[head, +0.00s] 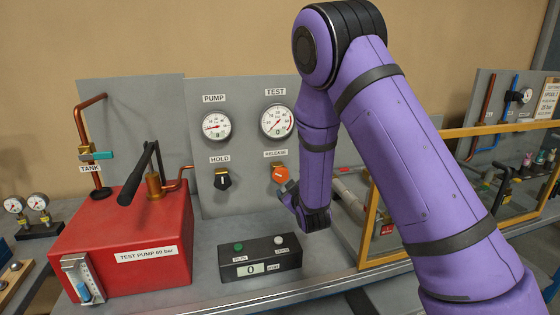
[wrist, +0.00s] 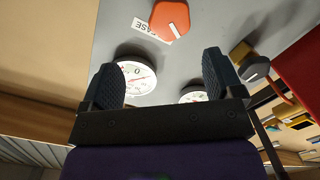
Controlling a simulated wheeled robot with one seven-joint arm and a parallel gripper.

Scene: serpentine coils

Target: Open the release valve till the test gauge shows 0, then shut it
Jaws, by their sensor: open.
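The orange release valve knob (head: 280,173) is on the grey panel under its RELEASE label, with the test gauge (head: 277,121) above it. The gauge's needle is too small to read surely. My gripper (head: 288,189) is just in front of and below the knob in the head view, partly overlapping it. In the wrist view my open, empty gripper (wrist: 161,60) has the knob (wrist: 170,17) beyond its fingertips, not between them. The test gauge (wrist: 138,80) shows between the fingers, partly hidden by the left one.
The pump gauge (head: 216,125) and black HOLD knob (head: 222,179) are left of the release knob. A control box (head: 260,258) with a display reading 0 sits below. The red test pump (head: 125,245) stands left; a yellow-framed clear guard (head: 375,215) stands right.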

